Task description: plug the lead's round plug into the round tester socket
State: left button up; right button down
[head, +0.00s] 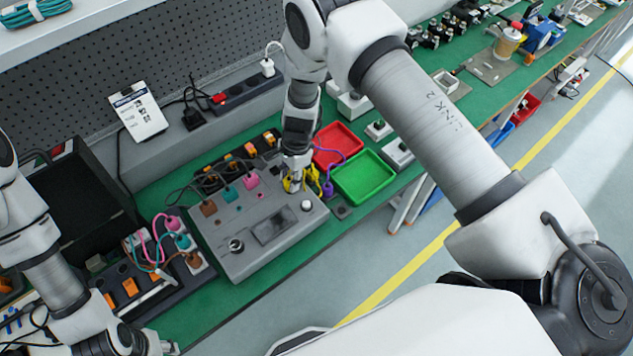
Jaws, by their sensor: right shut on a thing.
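The grey tester box (225,262) stands on the green bench. Brown (208,208), teal (230,194) and pink (251,181) plugs stand along its back edge. My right gripper (296,178) points down at the tester's right back corner. It is shut on a yellow plug (289,186), mostly hidden by the fingers, with yellow lead showing beside it. I cannot tell whether this plug is in a socket; the round socket cannot be made out. A purple plug (327,188) is just right of it. My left gripper (164,345) is low at the left, away from the tester; its jaw opening is unclear.
A red tray (338,143) and a green tray (364,175) lie right of my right gripper. A dark rack (190,270) with coloured plugs stands left of the tester. A black open case (75,190) and a power strip (235,97) are further back.

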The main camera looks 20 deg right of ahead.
jog(key=shift+f+b, duration=0.3)
jog(key=c, duration=0.7)
grip_release()
jog(key=shift+c, duration=0.2)
notch_tip(320, 180, up, 12)
jog(key=d, duration=0.2)
jog(key=shift+w+d, duration=0.15)
jog(key=shift+w, duration=0.15)
jog(key=shift+f, duration=0.15)
